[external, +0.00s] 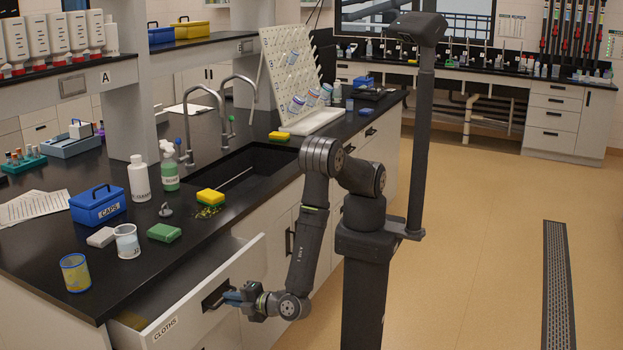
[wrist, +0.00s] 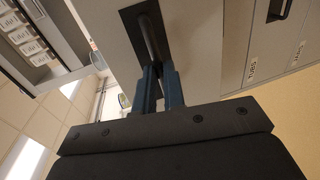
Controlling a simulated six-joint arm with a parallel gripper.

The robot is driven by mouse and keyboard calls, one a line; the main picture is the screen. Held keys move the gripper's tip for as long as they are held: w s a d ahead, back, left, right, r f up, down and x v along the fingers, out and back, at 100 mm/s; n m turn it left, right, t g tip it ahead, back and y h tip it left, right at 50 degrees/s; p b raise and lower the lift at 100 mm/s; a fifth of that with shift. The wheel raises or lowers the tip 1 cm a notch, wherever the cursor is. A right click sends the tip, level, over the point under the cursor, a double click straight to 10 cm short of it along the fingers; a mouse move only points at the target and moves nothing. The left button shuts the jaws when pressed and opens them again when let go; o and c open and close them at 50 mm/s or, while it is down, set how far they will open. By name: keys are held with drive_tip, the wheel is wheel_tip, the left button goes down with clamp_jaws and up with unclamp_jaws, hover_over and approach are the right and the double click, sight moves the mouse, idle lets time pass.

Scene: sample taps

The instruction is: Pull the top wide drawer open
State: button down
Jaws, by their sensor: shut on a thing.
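The top wide drawer (external: 240,264), labelled CLOTHS, stands out from the counter's front, and part of its inside shows behind its front panel. Its front also shows in the wrist view (wrist: 190,30). Its dark bar handle (external: 213,294) sits on a black plate; the handle is also near the top of the wrist view (wrist: 149,38). My gripper (external: 232,297) is at the handle, with its blue fingers shut on it. In the wrist view my gripper (wrist: 159,74) has one finger on each side of the bar. The fingertips partly hide the handle.
A sink (external: 243,164) is further back. The floor (external: 470,250) to the right is clear.

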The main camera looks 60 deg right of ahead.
drive_tip(key=f+v, duration=0.2)
drive_tip(key=v, duration=0.8)
drive_tip(key=s+f+v, duration=0.1)
drive_tip(key=f+v, duration=0.1)
drive_tip(key=v, duration=0.8)
drive_tip(key=shift+f, duration=0.1)
drive_tip(key=c, duration=1.5)
unclamp_jaws()
drive_tip(key=v, duration=1.7)
drive_tip(key=shift+s, duration=0.2)
drive_tip(key=shift+w, duration=0.1)
drive_tip(key=x, duration=1.7)
drive_tip(key=shift+w, duration=0.2)
drive_tip(key=shift+s, duration=0.1)
